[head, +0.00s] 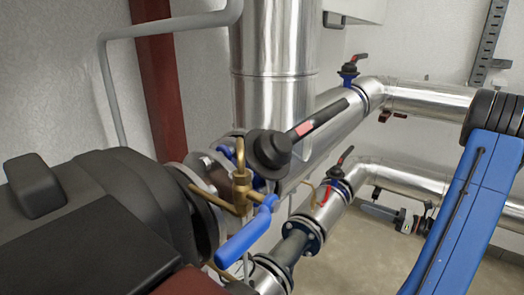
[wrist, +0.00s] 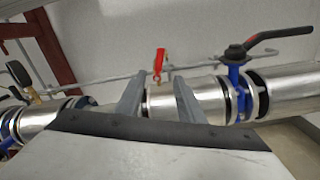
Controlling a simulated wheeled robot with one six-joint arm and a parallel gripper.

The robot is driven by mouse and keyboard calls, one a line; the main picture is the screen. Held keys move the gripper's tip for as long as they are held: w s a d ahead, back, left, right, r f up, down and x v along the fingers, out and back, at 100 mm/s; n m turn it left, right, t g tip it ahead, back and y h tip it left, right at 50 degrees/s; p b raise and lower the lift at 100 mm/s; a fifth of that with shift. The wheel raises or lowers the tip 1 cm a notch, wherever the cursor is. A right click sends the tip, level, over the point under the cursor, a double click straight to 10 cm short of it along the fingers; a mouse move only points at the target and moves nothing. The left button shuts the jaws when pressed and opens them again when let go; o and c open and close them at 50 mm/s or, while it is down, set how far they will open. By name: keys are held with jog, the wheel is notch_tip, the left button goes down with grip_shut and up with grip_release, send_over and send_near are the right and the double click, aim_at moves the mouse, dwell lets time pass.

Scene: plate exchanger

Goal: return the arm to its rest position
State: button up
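My gripper (wrist: 158,76) shows in the wrist view as two grey fingers standing well apart. Nothing is held between them. Behind the gap are a small valve with a red handle (wrist: 160,60) and a silver pipe (wrist: 207,88); the distance from the fingertips to them is hard to judge. In the head view my blue arm link with its black joint is at the right edge. My gripper cannot be made out in that view.
The wrist view shows a blue valve (wrist: 237,78) with a black lever and a gauge (wrist: 18,73). In the head view a dark motor-like unit (head: 90,215) fills the left, beside a blue lever (head: 245,235). Silver pipes (head: 335,125) run behind. Floor (head: 370,260) shows lower right.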

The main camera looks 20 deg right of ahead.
jog(key=s+a+r+n+g, duration=0.2)
jog(key=a+n+g, duration=0.25)
jog(key=a, duration=0.45)
jog(key=s+a+r+n+g, duration=0.3)
jog(key=a+n, duration=0.2)
jog(key=a, duration=0.3)
jog(key=s+a+r+n+g, duration=0.2)
jog(key=a+n+g, duration=0.25)
jog(key=a, duration=0.45)
jog(key=s+a+r+n+t+h, duration=0.1)
jog(key=s+a+r+n+h, duration=0.1)
jog(key=s+n+h, duration=0.3)
jog(key=s+a+r+n+t+h, duration=0.1)
jog(key=s+a+r+n+h, duration=0.2)
jog(key=s+n+h, duration=0.3)
jog(key=shift+s+a+r+n+t, duration=0.2)
jog(key=shift+s+r+n+t, duration=0.1)
jog(key=shift+s+n, duration=2.85)
jog(key=shift+w+n, duration=0.35)
jog(key=shift+c, duration=0.5)
